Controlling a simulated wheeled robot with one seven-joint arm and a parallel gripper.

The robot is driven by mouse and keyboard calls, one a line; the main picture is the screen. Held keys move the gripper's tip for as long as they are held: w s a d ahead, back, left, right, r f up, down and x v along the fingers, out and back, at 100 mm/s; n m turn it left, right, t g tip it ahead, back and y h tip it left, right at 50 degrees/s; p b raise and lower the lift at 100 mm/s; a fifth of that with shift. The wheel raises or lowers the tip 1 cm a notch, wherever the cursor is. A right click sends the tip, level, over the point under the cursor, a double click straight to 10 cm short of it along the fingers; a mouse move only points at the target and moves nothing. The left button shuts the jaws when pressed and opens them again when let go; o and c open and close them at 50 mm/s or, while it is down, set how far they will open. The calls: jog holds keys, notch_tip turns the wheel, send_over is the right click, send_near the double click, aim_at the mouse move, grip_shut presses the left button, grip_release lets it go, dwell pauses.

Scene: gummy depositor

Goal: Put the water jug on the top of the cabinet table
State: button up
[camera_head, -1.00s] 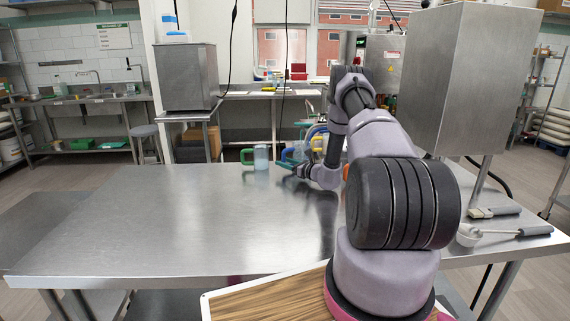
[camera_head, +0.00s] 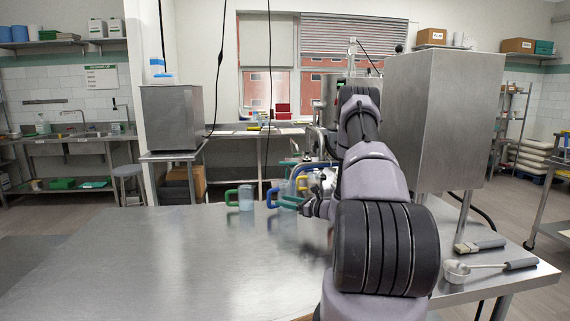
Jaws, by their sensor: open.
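A clear water jug (camera_head: 246,199) with a green handle stands upright at the far edge of the steel table (camera_head: 150,250). More jugs with blue and yellow handles (camera_head: 290,198) stand close together to its right, partly hidden by my arm. My gripper (camera_head: 308,208) is open beside these jugs, low over the table and to the right of the green-handled jug. Whether its fingers touch a jug is too small to tell. A steel cabinet (camera_head: 172,118) stands on a small table at the back left; a blue-topped container sits on it.
A large steel machine (camera_head: 440,120) stands on legs at the right of the table. A brush (camera_head: 480,245) and a measuring scoop (camera_head: 456,271) lie at the right edge. The left and front of the table are clear. A counter (camera_head: 258,132) runs under the window.

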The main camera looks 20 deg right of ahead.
jog(key=s+a+r+n+g+y, duration=0.1)
jog(key=s+a+r+n+g, duration=0.5)
jog(key=a+r, duration=0.45)
jog(key=s+a+r+n+g+y, duration=0.1)
jog(key=s+a+r+n+g, duration=0.3)
jog(key=s+a+r+n, duration=0.65)
jog(key=s+d+r+n+t+h, duration=0.1)
jog(key=s+d+r+n+h, duration=0.1)
jog(key=s+r+n+h, duration=0.2)
jog(key=s+d+r+n+t+h, duration=0.1)
jog(key=s+r+n+h, duration=0.2)
jog(key=s+r, duration=0.7)
jog(key=s+h, duration=0.2)
jog(key=s, duration=0.5)
jog(key=shift+s+d+n+t+h, duration=0.3)
jog(key=shift+s+d+n+h, duration=0.05)
jog(key=shift+h, duration=0.05)
